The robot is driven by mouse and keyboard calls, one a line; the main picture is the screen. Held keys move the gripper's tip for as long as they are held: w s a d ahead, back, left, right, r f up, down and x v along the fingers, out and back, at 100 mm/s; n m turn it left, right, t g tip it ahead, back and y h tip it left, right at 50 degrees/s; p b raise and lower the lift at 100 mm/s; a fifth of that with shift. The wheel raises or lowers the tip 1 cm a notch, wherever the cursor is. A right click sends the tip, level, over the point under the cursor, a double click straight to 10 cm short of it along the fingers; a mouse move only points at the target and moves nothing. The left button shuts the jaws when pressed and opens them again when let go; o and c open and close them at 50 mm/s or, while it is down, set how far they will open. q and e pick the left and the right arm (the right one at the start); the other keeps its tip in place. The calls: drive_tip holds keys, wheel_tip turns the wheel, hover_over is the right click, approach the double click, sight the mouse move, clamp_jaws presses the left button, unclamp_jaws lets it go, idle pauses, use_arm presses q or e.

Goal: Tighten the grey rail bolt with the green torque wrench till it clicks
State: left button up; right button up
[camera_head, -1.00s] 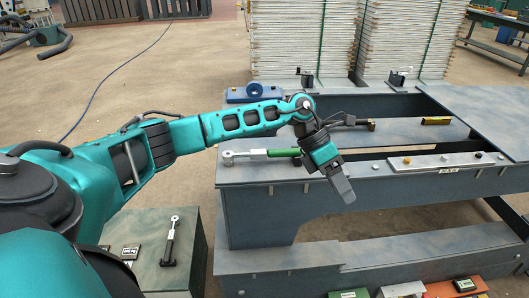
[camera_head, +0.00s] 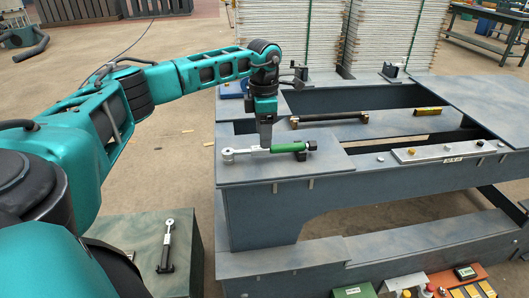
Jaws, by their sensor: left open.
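The green torque wrench (camera_head: 288,147) lies on the near left plate of the grey bench, its silver ring head (camera_head: 228,154) to the left and its green grip to the right. My left gripper (camera_head: 266,143) points straight down over the wrench's shaft, beside the green grip. It is open; whether its fingers touch the wrench cannot be told. A pale rail (camera_head: 430,154) with small bolts lies along the bench's front edge at the right. Which of them is the grey bolt is too small to tell. My right gripper is not in view.
A second wrench with a black handle (camera_head: 167,246) lies on a low cabinet (camera_head: 130,232) at the lower left. A dark bar (camera_head: 330,118) lies behind the green wrench. Coloured boxes (camera_head: 354,291) stand at the lower right. The bench has open gaps between its plates.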

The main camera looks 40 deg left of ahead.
sight(264, 153)
use_arm(q)
wheel_tip(264, 153, down, 6)
drive_tip(key=shift+w+b, duration=0.15)
drive_tip(key=shift+b, duration=0.35)
drive_tip(key=shift+r, duration=0.1)
clamp_jaws()
